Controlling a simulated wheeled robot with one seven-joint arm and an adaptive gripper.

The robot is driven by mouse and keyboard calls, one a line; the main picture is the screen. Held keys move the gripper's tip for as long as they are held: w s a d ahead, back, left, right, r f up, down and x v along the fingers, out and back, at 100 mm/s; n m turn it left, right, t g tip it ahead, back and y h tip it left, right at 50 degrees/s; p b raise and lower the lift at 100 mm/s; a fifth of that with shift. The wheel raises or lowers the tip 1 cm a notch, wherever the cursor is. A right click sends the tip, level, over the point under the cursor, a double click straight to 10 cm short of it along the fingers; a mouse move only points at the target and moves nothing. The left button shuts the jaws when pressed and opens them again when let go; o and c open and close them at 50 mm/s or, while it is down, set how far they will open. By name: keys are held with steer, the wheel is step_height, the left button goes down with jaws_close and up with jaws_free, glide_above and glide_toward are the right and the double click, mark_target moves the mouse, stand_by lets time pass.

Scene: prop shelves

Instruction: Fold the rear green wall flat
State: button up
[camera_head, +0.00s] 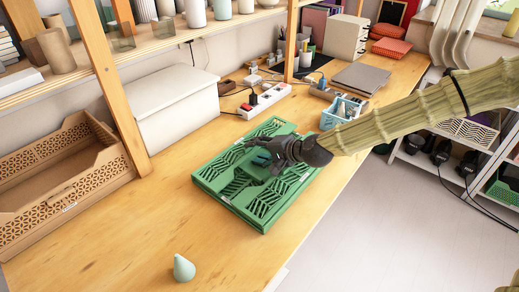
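A green slatted folding crate (265,215) lies low on the wooden desk, in the middle of the head view. Its visible panels look flat or nearly flat within the low frame. I cannot clearly tell the rear wall from the other panels. My dark gripper (258,155) reaches in from the right and is over the far part of the crate. A small teal patch shows by its fingers. The gripper hides part of the panels, and I cannot tell whether it touches them or how far its fingers are apart.
A brown patterned crate (60,178) and a white box (180,110) stand left, near a wooden shelf post (108,85). A pear-shaped object (183,268) stands at the front. A power strip (265,101) and a blue basket (338,116) are behind. The desk left of the green crate is clear.

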steer(key=shift+f, duration=0.1)
stand_by(0.6)
steer(key=shift+v, duration=3.95)
steer(key=shift+r, duration=0.2)
